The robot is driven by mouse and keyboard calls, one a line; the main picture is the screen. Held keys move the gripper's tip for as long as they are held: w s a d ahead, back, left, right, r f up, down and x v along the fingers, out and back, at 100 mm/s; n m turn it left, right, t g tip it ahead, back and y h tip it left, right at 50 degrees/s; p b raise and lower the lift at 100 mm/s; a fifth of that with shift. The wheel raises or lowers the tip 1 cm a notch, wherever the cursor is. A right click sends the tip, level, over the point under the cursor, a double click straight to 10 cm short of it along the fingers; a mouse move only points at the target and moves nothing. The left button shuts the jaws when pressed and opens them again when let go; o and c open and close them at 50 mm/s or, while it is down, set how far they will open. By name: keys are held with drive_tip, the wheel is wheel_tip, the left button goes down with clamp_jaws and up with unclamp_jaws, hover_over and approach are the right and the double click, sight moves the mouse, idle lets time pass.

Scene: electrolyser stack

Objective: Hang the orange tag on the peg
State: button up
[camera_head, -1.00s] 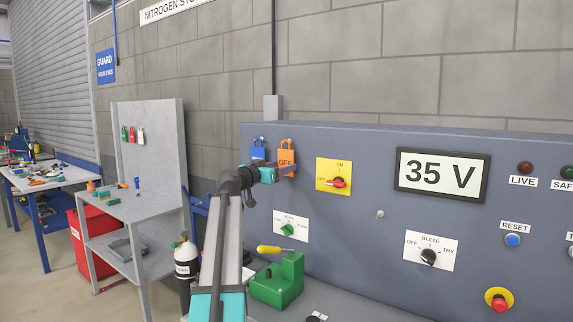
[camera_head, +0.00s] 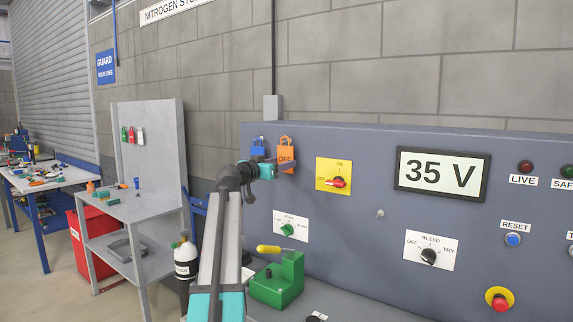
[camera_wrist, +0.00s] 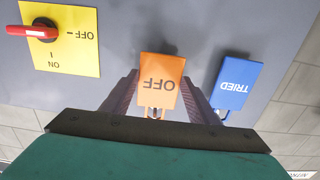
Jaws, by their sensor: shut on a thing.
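The orange tag (camera_head: 286,154), marked OFF, is in front of the grey-blue panel near its upper left. It also shows in the wrist view (camera_wrist: 161,72), with its lettering upside down there. My gripper (camera_head: 287,167) is shut on the orange tag, with one finger on each side of its loop end in the wrist view (camera_wrist: 160,105). A small pale stub (camera_head: 380,213) stands out from the panel below and right of the tag; it looks like a peg. Its tip is bare. I cannot see whether the tag touches the panel.
A blue tag (camera_wrist: 236,87), marked TRIED, hangs close beside the orange one. A yellow plate with a red switch (camera_head: 336,178) is just right of the tag. A green block with a yellow handle (camera_head: 281,278) stands below on the bench. A bleed knob (camera_head: 429,256) is right of the stub.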

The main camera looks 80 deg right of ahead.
drive_tip(key=shift+b+v, duration=0.85)
drive_tip(key=shift+v, duration=0.8)
drive_tip(key=shift+a, duration=0.15)
drive_tip(key=shift+b+v, duration=0.85)
drive_tip(key=shift+v, duration=0.8)
drive_tip(key=shift+w+f, duration=0.1)
